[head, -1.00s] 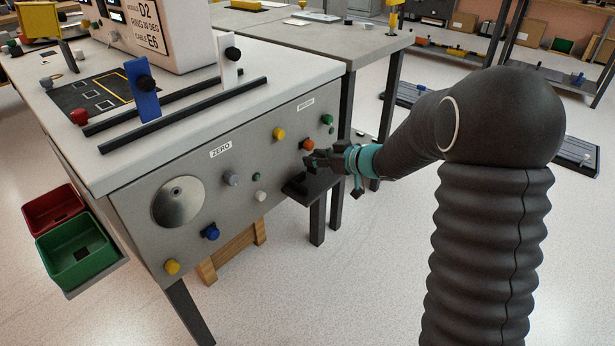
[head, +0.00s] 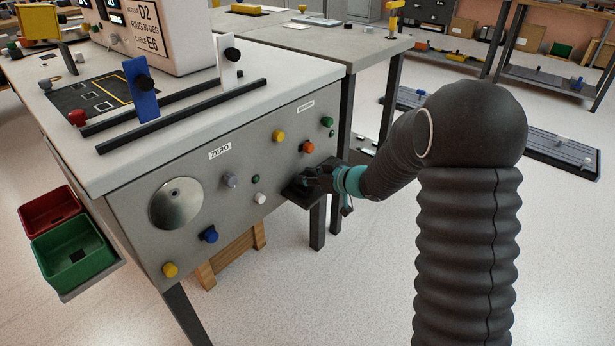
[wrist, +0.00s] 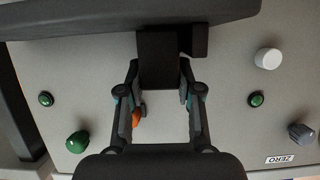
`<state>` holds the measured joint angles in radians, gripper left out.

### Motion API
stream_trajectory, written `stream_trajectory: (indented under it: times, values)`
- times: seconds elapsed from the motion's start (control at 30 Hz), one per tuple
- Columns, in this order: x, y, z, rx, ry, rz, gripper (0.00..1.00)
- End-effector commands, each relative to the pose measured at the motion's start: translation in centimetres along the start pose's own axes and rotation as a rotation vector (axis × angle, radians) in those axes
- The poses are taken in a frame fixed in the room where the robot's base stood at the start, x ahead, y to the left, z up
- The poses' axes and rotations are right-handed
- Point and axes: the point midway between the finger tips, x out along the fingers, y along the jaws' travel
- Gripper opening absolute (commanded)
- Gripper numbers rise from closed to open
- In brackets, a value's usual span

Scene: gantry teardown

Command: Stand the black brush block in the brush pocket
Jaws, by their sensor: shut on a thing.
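My gripper (head: 318,182) is at the grey front panel, beside the small black ledge (head: 297,196) that juts from its lower right. In the wrist view my gripper (wrist: 160,75) has its fingers on either side of the black brush block (wrist: 160,58) and is shut on it. The far end of the block meets or overlaps the dark ledge (wrist: 90,20) at the top of that view. I cannot tell whether the block is inside a pocket or only against it. In the head view my gripper hides the block.
Near the gripper on the panel are an orange knob (head: 307,146), a green knob (head: 327,121) and a white knob (head: 259,198). Red (head: 50,208) and green (head: 72,250) bins hang at left. Open floor lies at front right.

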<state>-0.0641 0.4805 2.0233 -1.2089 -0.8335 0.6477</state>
Motion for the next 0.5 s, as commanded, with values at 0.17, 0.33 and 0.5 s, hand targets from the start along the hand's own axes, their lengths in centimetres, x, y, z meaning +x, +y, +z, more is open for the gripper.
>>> stream_trajectory:
  times: [0.17,0.33,0.5]
  values:
    - [0.11,0.00,0.27,0.000,0.000,0.000,0.47]
    - [0.11,-0.01,0.27,0.000,0.000,0.000,0.60]
    - [0.09,-0.01,0.23,0.000,0.000,0.000,0.60]
